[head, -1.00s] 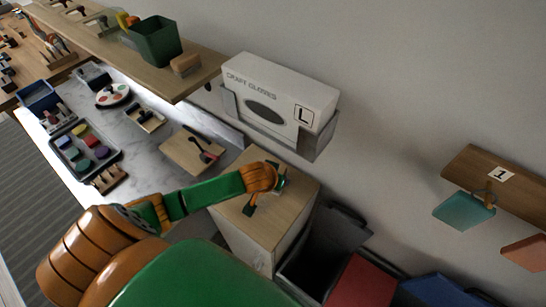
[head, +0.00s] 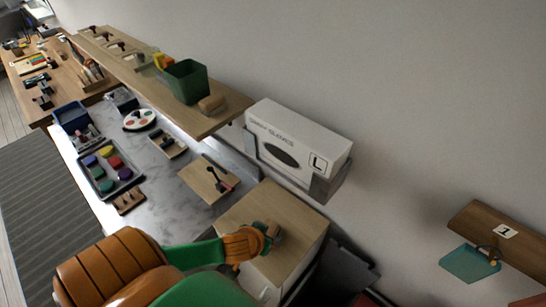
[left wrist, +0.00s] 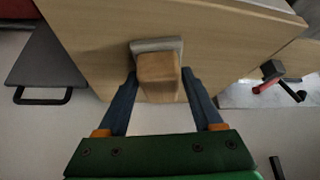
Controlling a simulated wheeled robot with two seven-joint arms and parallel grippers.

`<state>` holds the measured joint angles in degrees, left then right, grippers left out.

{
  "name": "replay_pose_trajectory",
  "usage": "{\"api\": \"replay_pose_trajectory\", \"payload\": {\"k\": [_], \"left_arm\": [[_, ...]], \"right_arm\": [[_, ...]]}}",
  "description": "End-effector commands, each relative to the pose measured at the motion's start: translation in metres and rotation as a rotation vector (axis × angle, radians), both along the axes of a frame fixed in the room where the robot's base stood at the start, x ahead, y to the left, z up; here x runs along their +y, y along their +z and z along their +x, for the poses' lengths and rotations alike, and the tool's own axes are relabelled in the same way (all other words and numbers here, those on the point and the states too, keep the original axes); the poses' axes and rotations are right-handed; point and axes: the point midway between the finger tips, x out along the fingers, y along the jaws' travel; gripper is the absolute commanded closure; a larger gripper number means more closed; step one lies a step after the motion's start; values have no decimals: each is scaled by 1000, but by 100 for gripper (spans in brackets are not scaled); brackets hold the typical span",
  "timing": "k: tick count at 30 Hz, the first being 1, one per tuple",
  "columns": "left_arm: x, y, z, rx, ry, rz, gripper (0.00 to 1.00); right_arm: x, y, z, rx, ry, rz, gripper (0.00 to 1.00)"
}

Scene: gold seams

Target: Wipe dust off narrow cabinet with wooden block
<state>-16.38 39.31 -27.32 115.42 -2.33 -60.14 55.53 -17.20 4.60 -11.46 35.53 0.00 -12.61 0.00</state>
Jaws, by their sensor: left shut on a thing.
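The narrow cabinet (head: 272,203) has a pale wooden top and stands right of the marble counter. My left gripper (head: 270,231) is over the cabinet top. In the left wrist view its two dark blue fingers (left wrist: 158,92) are shut on the wooden block (left wrist: 158,75). The block has a brown wooden body and a grey pad at its far end, against or very close to the cabinet top (left wrist: 225,45). I cannot tell whether it touches. I make out no dust on the visible part of the top. My right gripper is not in view.
A craft gloves box (head: 297,140) hangs in a wall holder behind the cabinet. A shelf (head: 205,125) carries a green bin (head: 187,82) and a small wooden piece (head: 212,104). Dark bins stand at the cabinet's right. Boards and a paint tray (head: 107,168) lie on the counter.

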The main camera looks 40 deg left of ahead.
Motion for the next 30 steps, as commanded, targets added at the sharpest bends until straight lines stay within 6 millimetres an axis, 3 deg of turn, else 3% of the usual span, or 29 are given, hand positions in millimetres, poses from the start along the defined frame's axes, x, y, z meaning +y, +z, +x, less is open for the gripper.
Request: {"api": "replay_pose_trajectory", "payload": {"k": [15, 24, 30], "left_arm": [[3, 2, -42, 4, 1, 0, 100], [3, 5, -41, 0, 1, 0, 100], [3, 31, -41, -2, 1, 0, 100]], "right_arm": [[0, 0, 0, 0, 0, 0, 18], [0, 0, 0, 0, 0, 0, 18], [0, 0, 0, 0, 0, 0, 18]]}}
